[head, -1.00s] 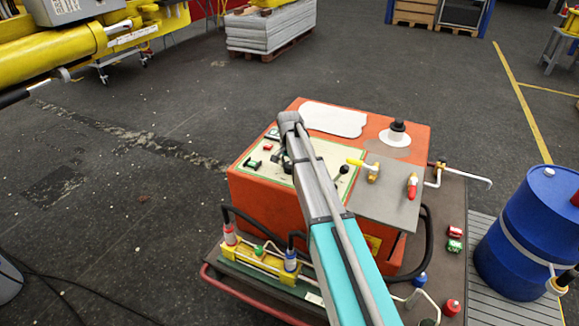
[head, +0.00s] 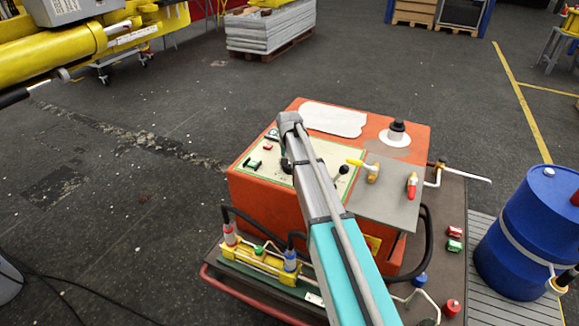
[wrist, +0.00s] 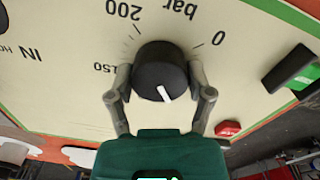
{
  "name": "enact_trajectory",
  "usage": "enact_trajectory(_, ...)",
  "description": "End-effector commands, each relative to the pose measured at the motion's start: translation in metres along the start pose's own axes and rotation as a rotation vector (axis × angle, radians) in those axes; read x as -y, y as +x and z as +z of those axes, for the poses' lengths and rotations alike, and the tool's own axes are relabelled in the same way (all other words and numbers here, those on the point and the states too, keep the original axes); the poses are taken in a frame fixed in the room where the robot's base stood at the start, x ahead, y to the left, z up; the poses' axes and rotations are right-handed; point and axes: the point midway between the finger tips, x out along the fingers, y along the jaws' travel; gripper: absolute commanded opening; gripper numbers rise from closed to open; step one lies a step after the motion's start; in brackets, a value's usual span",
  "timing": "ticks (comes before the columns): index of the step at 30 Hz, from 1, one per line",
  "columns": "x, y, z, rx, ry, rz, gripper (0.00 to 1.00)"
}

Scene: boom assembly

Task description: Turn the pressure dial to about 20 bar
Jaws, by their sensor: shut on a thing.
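The pressure dial is a round black knob (wrist: 160,68) with a white pointer line, seen upside down in the wrist view. Its scale reads 0 at upper right, 200 at upper left and 150 at left, with "bar" at the top. The pointer points down and slightly right in the picture, away from the 0; no number shows there. My gripper (wrist: 160,76) is shut on the knob, one finger on its left and one on its right. In the head view my arm hides most of the dial and gripper.
The cream panel (head: 262,178) sits on an orange cabinet (head: 262,202). Near the dial are a green-black switch (wrist: 291,70) and a red button (wrist: 228,128). A black ball-topped lever (head: 343,169) stands right of my arm. A blue drum (head: 520,245) is farther right.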

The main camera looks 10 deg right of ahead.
Motion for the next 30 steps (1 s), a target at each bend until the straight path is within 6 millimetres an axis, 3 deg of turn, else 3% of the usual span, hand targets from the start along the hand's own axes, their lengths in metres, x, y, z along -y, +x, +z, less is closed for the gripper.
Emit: enact_trajectory(30,0.0014,0.0003,0.0017,-0.012,-0.960,-0.006,0.20)
